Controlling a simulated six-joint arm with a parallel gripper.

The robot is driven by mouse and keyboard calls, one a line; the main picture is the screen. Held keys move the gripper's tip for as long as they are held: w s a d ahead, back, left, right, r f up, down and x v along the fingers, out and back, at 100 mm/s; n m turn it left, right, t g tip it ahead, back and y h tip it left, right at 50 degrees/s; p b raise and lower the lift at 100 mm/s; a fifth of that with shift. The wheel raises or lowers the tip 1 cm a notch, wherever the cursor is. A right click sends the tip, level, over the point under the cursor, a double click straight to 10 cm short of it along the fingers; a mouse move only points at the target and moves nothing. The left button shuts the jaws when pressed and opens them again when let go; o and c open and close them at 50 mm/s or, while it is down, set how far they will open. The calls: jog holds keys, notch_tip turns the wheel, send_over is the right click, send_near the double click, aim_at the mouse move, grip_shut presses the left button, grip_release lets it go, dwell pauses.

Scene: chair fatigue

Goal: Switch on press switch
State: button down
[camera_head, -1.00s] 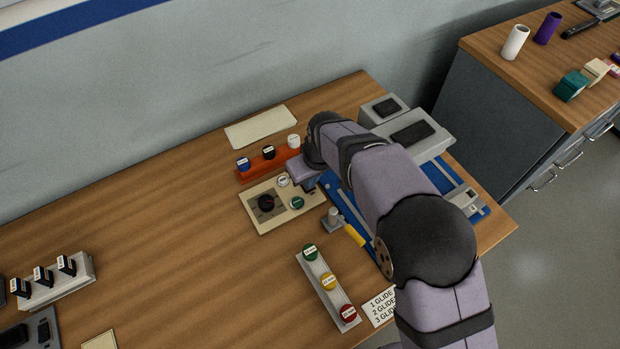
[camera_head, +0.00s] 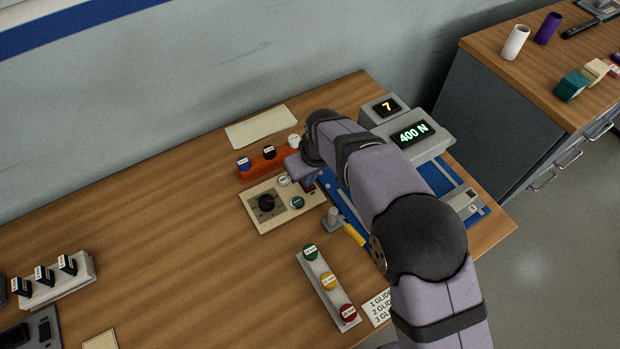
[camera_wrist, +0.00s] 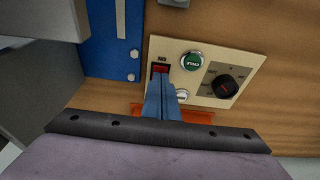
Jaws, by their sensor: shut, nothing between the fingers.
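The press switch is a small red rocker (camera_wrist: 159,68) on a cream control panel (camera_head: 268,219), which also shows in the wrist view (camera_wrist: 240,56). My gripper (camera_wrist: 160,88) is shut and empty, its blue fingers at the near edge of the red switch and covering part of it. I cannot tell whether they touch it. In the head view my gripper (camera_head: 309,181) is over the panel's right end. The press displays are lit: the small one (camera_head: 387,106) reads 7 and the large one (camera_head: 412,132) reads 400 N.
The panel also carries a black dial (camera_head: 266,203) and a green button (camera_head: 297,202). An orange rack (camera_head: 262,168) with capped pieces stands behind it. A grey tray (camera_head: 327,292) with green, yellow and red pieces is in front. The table's left middle is clear.

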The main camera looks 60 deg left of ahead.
jog(key=shift+a+r, duration=0.15)
jog(key=shift+r, duration=0.05)
dwell(0.3)
jog(key=shift+r+p, duration=0.55)
jog(key=p+v, duration=0.2)
jog(key=v, duration=0.1)
jog(key=shift+r, duration=0.2)
jog(key=d+r+b, duration=0.3)
jog(key=d+r, duration=0.1)
jog(key=r, duration=0.4)
jog(key=shift+d, duration=0.25)
